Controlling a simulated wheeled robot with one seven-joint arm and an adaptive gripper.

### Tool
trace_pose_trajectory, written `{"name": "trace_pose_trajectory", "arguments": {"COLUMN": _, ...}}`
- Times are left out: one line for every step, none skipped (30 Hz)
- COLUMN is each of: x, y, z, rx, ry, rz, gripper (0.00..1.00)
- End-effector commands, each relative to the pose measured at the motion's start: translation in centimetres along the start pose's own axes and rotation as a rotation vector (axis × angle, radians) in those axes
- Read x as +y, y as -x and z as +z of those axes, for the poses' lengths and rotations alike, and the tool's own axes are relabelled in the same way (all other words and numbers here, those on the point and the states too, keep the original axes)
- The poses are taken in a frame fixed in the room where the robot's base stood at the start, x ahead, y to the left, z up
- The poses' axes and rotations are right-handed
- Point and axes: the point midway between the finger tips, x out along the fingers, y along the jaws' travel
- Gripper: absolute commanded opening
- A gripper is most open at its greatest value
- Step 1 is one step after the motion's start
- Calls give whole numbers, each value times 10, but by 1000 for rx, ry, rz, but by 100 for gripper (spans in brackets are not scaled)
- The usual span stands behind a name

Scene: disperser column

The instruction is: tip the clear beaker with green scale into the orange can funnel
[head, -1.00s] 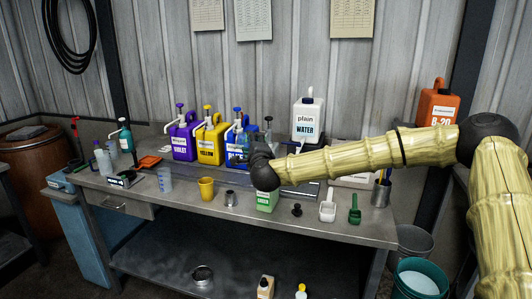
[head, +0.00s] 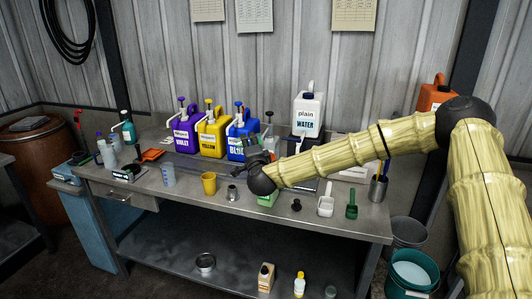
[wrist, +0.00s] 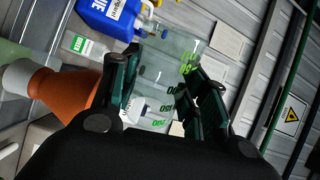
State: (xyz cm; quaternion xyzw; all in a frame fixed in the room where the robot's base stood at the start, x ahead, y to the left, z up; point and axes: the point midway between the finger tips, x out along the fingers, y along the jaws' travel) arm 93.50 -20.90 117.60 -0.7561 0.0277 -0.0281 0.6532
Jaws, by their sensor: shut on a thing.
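My gripper (wrist: 165,95) has teal finger pads and is shut on the clear beaker with green scale (wrist: 180,55) in the wrist view. The beaker's see-through wall and green numbers show between the fingers; whether it holds liquid I cannot tell. The orange funnel (wrist: 68,92) is close at the left of the wrist view, its wide end toward the fingers and its narrow end toward a pale neck. My left finger covers part of its rim. In the head view my gripper (head: 258,163) is over the bench by the green can (head: 268,199), which my wrist partly hides.
Blue (head: 241,143), yellow (head: 212,137) and violet (head: 185,135) pump cans stand behind my gripper, with the plain water can (head: 308,115) to the right. A yellow cup (head: 208,183) and a metal cup (head: 232,193) stand left of it. A white scoop (head: 326,203) and a green scoop (head: 352,206) lie right.

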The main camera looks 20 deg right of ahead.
Motion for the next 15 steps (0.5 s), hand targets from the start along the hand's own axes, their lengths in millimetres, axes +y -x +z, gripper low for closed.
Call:
{"name": "trace_pose_trajectory", "arguments": {"x": -5, "y": 0, "z": 0, "rx": 0, "ry": 19, "rz": 1, "gripper": 22}}
{"name": "trace_pose_trajectory", "arguments": {"x": -6, "y": 0, "z": 0, "rx": 0, "ry": 31, "rz": 1, "gripper": 22}}
{"name": "trace_pose_trajectory", "arguments": {"x": -4, "y": 0, "z": 3, "rx": -1, "ry": 53, "rz": 2, "gripper": 22}}
{"name": "trace_pose_trajectory", "arguments": {"x": -3, "y": 0, "z": 4, "rx": -1, "ry": 71, "rz": 2, "gripper": 22}}
{"name": "trace_pose_trajectory", "arguments": {"x": -2, "y": 0, "z": 6, "rx": -2, "ry": 87, "rz": 1, "gripper": 22}}
{"name": "trace_pose_trajectory", "arguments": {"x": -2, "y": 0, "z": 8, "rx": -2, "ry": 109, "rz": 1, "gripper": 22}}
{"name": "trace_pose_trajectory", "arguments": {"x": -1, "y": 0, "z": 9, "rx": -2, "ry": 126, "rz": 1, "gripper": 22}}
{"name": "trace_pose_trajectory", "arguments": {"x": -1, "y": 0, "z": 10, "rx": -2, "ry": 141, "rz": 0, "gripper": 22}}
{"name": "trace_pose_trajectory", "arguments": {"x": 0, "y": 0, "z": 12, "rx": -3, "ry": 164, "rz": 0, "gripper": 22}}
{"name": "trace_pose_trajectory", "arguments": {"x": 1, "y": 0, "z": 14, "rx": -3, "ry": 180, "rz": 0, "gripper": 22}}
{"name": "trace_pose_trajectory", "arguments": {"x": 2, "y": 0, "z": 14, "rx": -2, "ry": 196, "rz": 1, "gripper": 22}}
{"name": "trace_pose_trajectory", "arguments": {"x": 4, "y": 0, "z": 14, "rx": -2, "ry": 218, "rz": 1, "gripper": 22}}
{"name": "trace_pose_trajectory", "arguments": {"x": 5, "y": 0, "z": 14, "rx": -1, "ry": 234, "rz": 1, "gripper": 22}}
{"name": "trace_pose_trajectory", "arguments": {"x": 6, "y": 0, "z": 14, "rx": -1, "ry": 251, "rz": 1, "gripper": 22}}
{"name": "trace_pose_trajectory", "arguments": {"x": 6, "y": 0, "z": 14, "rx": -1, "ry": 272, "rz": 1, "gripper": 22}}
